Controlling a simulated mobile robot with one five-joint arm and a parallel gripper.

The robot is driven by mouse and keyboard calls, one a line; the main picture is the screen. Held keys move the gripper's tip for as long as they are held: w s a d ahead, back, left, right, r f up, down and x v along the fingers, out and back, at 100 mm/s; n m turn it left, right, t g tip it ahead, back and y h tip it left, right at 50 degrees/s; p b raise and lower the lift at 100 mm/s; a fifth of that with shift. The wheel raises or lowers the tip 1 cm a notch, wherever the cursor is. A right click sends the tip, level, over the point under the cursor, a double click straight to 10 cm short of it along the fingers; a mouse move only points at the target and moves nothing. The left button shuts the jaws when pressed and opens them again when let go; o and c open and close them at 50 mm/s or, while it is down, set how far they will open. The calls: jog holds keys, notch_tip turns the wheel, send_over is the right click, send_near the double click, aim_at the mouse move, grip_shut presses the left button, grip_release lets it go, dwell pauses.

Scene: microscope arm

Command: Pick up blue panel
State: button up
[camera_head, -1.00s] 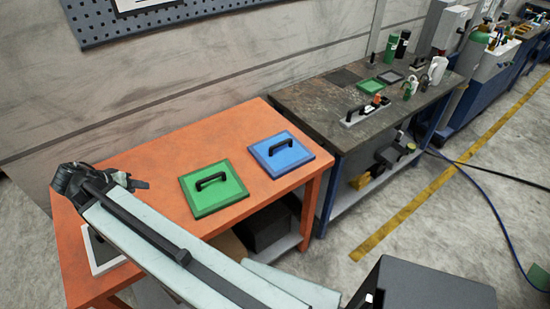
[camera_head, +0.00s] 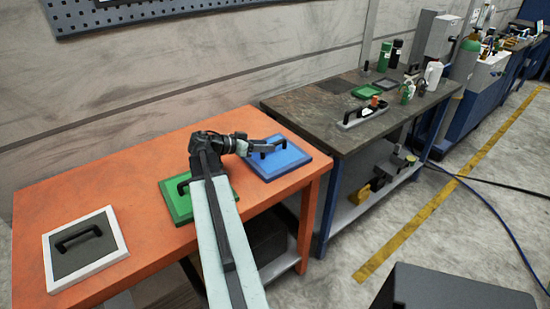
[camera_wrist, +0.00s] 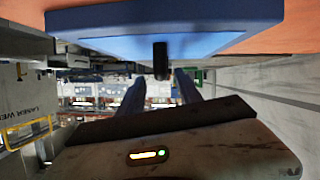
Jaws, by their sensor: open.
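The blue panel (camera_head: 290,163) lies flat at the right end of the orange table, and its black handle is partly covered by my gripper in the head view. My gripper (camera_head: 270,147) reaches over the panel from the left. In the wrist view the blue panel (camera_wrist: 165,22) fills the top, with its dark handle (camera_wrist: 161,62) lying in line with the gap between my gripper's open fingers (camera_wrist: 160,88). I cannot tell whether the fingers touch the handle.
A green panel (camera_head: 173,205) sits left of the blue one, partly hidden by my arm. A grey panel with a white border (camera_head: 118,247) lies at the table's left end. The orange table (camera_head: 150,165) is bare between them. A dark workbench (camera_head: 300,103) stands to the right.

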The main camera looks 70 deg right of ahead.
aim_at(275, 143)
jog(key=b+x, duration=0.1)
jog(key=x, duration=0.4)
jog(key=shift+w+d+b, duration=0.15)
jog(key=shift+d+b, duration=0.05)
jog(key=shift+b, duration=0.2)
jog(key=shift+r, duration=0.15)
grip_shut()
dwell(0.8)
